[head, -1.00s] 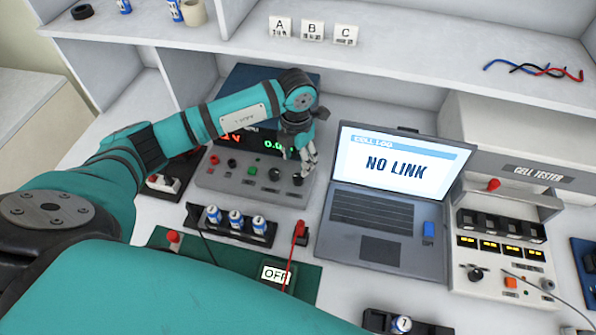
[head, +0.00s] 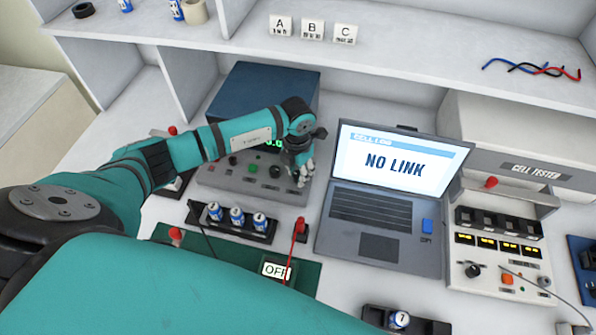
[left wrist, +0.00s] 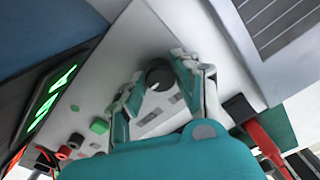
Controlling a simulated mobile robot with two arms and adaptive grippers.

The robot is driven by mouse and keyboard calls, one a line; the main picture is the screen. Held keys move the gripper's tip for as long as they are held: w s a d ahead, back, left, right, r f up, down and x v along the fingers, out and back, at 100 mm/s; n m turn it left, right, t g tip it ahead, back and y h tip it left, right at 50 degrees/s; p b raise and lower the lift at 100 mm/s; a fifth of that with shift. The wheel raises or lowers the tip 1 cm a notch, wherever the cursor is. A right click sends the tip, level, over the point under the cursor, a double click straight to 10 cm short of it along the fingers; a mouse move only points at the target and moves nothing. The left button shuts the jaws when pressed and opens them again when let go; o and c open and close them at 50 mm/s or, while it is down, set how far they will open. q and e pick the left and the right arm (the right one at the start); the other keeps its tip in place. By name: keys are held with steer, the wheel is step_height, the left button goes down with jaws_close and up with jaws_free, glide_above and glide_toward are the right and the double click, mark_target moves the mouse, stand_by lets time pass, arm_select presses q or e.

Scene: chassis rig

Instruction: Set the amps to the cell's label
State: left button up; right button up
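The grey power supply (head: 235,178) stands left of the laptop, with a dark blue top. My arm covers most of its display in the head view. Green digits (left wrist: 50,95) show in the left wrist view, too slanted to read. My left gripper (head: 302,174) is at the right end of its front panel. In the left wrist view its open fingers (left wrist: 158,66) stand either side of a dark round knob (left wrist: 160,75); contact is unclear. A second knob (head: 275,172) is to the left. Blue-white cells (head: 237,216) sit in a black holder, labels unreadable. My right gripper is out of view.
The laptop (head: 385,205) reads "NO LINK". The cell tester (head: 500,245) is at the right. A green mat (head: 305,277) carries an "OFF" sign (head: 276,271) and a red lead. Cards A, B, C (head: 312,29) stand on the shelf.

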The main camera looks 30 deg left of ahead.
arm_select(q)
jaws_close()
steer(key=m+b, duration=0.2)
steer(key=b, duration=0.1)
steer(key=shift+f+m, duration=0.15)
steer(key=shift+m, duration=0.15)
steer(key=m+b, duration=0.4)
steer(key=shift+m, duration=0.3)
steer(key=m+b, duration=0.2)
steer(key=m, duration=0.1)
steer(key=shift+b, duration=0.3)
steer(key=shift+m+b, duration=0.6)
steer(key=shift+m, duration=0.1)
steer(key=shift+r, duration=0.2)
